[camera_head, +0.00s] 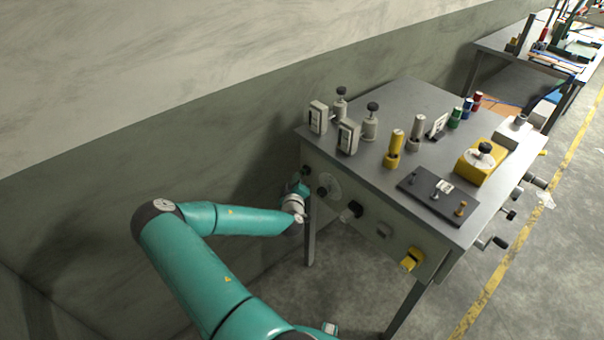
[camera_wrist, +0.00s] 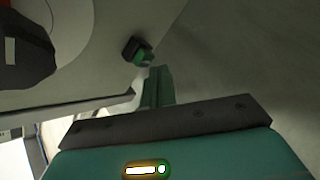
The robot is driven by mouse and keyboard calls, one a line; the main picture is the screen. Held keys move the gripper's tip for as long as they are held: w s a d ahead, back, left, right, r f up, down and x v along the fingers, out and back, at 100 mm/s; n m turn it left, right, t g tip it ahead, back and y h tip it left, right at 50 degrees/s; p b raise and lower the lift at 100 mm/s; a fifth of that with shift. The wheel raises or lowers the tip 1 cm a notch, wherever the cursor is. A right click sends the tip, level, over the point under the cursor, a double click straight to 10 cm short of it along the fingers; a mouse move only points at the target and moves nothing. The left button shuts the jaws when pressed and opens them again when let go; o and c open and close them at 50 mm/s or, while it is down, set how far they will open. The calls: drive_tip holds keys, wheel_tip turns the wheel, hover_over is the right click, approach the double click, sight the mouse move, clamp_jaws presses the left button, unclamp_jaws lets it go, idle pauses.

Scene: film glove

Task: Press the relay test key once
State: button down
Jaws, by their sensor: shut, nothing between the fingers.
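My gripper (camera_head: 300,189) is at the left end of the bench's front panel, mostly hidden by my wrist. In the wrist view its teal fingers (camera_wrist: 158,85) are together and empty. Just past their tips is a small black block with a green part (camera_wrist: 138,50), against the pale panel. I cannot tell whether the tips touch it. A small dark piece (camera_head: 306,169) shows on the panel beside my gripper in the head view. No readable label shows which control is the relay test key.
The grey bench (camera_head: 408,92) carries several posts, boxes and a yellow block (camera_head: 481,162). Its front panel has a round dial (camera_head: 329,187), a black knob (camera_head: 351,211), a grey button (camera_head: 384,230) and a yellow part (camera_head: 412,258). A large dark knob (camera_wrist: 25,55) is close in the wrist view.

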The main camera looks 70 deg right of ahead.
drive_tip(key=shift+s+d, duration=0.1)
drive_tip(key=shift+d, duration=0.15)
drive_tip(key=shift+s+d, duration=0.25)
drive_tip(key=shift+d, duration=0.15)
idle(0.7)
idle(0.3)
drive_tip(key=shift+w+a, duration=0.4)
drive_tip(key=shift+a, duration=0.4)
drive_tip(key=shift+w+a, duration=0.4)
drive_tip(key=shift+a, duration=0.35)
drive_tip(key=shift+w+a, duration=0.35)
drive_tip(key=shift+a, duration=0.35)
drive_tip(key=shift+w+a, duration=0.4)
drive_tip(key=shift+a, duration=0.35)
